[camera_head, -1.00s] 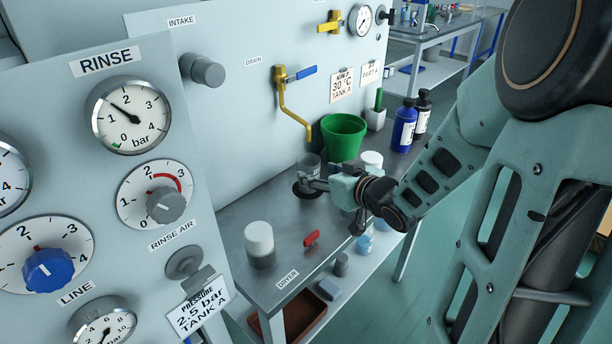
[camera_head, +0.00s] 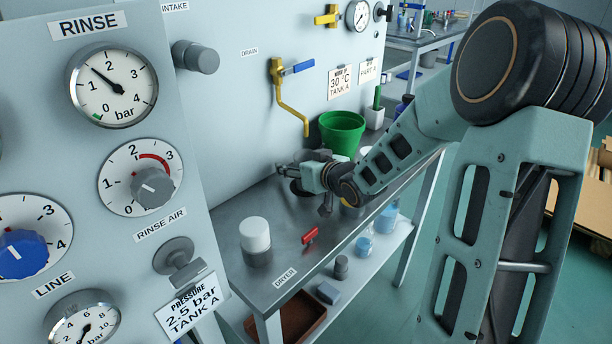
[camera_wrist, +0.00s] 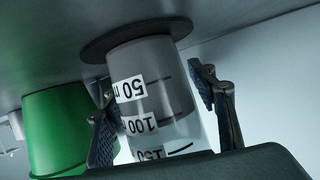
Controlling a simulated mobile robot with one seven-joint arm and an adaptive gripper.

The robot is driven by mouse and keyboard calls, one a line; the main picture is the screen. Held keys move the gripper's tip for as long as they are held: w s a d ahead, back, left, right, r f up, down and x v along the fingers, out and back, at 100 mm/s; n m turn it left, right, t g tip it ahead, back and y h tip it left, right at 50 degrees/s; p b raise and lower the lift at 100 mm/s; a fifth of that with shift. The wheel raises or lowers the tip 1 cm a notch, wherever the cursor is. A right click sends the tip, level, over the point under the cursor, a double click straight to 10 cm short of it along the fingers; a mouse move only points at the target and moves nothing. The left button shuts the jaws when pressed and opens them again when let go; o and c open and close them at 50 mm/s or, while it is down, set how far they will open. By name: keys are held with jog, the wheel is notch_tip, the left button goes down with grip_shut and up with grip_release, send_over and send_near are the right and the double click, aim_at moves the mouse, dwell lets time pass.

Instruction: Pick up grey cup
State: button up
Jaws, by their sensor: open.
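The grey cup (camera_wrist: 150,75) shows in the wrist view, with white scale labels and dark lines on its side. It stands on a dark round pad (camera_wrist: 100,45) and appears upside down because the view is inverted. My gripper (camera_wrist: 160,115) is open, with one finger on each side of the cup. A gap shows beside the right finger; whether the left finger touches is unclear. In the head view my gripper (camera_head: 287,171) is at the back of the bench, and it largely hides the cup.
A green bucket (camera_head: 342,133) stands close behind my gripper, also seen in the wrist view (camera_wrist: 62,130). A yellow drain pipe (camera_head: 290,108) hangs above. A white-topped jar (camera_head: 255,240) and a red handle (camera_head: 310,236) are nearer on the grey bench (camera_head: 225,222).

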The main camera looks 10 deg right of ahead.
jog(key=shift+c, duration=0.5)
grip_shut()
jog(key=shift+r, duration=0.3)
